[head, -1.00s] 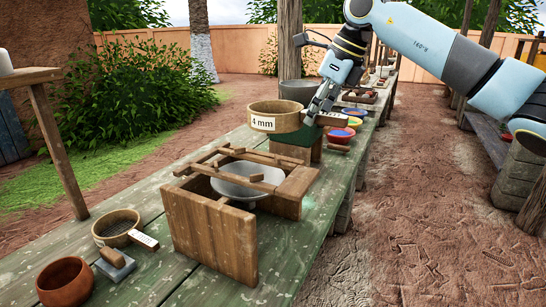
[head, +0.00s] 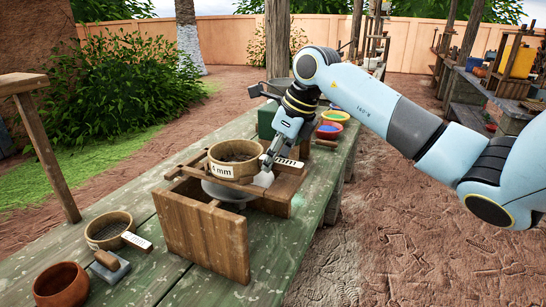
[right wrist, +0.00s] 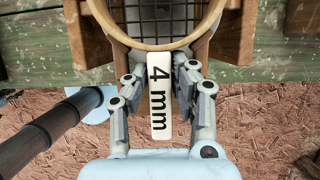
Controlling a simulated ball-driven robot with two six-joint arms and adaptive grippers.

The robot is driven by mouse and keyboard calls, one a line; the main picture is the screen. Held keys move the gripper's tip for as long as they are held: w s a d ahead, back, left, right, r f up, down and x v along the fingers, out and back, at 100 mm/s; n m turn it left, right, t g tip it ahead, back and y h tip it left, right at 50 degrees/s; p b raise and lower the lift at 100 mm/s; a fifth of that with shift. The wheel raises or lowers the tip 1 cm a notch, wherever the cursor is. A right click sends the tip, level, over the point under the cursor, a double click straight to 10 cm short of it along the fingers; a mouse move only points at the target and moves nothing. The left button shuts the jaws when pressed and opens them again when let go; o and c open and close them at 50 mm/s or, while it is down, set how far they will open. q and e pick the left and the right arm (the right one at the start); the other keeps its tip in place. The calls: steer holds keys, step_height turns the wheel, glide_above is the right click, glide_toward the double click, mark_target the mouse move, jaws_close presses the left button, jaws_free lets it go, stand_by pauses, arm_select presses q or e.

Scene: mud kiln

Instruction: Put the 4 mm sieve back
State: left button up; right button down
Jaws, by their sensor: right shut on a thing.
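The 4 mm sieve (head: 222,170) is a round, light-wood ring with mesh and a "4 mm" label. It is over the wooden stand (head: 203,234), above the metal bowl (head: 221,194); I cannot tell if it rests on the stand's rails. My right gripper (head: 267,166) is shut on its white-labelled handle. In the right wrist view, the fingers (right wrist: 160,82) close on both sides of the "4 mm" handle (right wrist: 160,115), and the meshed ring (right wrist: 150,44) lies beyond, between the stand's wooden parts. My left gripper is not in view.
A smaller sieve (head: 95,242) with a labelled handle, a brush (head: 111,268) and a clay bowl (head: 62,288) stand at the table's near left. Colored bowls (head: 336,116) and a green block (head: 265,120) are behind the stand. Table is clear right of the stand.

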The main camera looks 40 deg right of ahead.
steer(key=shift+f+b, duration=0.3)
steer(key=c, duration=1.1)
jaws_free()
steer(key=shift+r+p, duration=0.3)
steer(key=shift+d+r, duration=0.15)
steer(key=shift+r, duration=0.2)
steer(key=b+v, duration=0.2)
steer(key=v, duration=0.8)
steer(key=shift+s, duration=0.15)
steer(key=shift+s+d+r, duration=0.1)
steer(key=shift+s+r, duration=0.1)
steer(key=shift+r, duration=0.4)
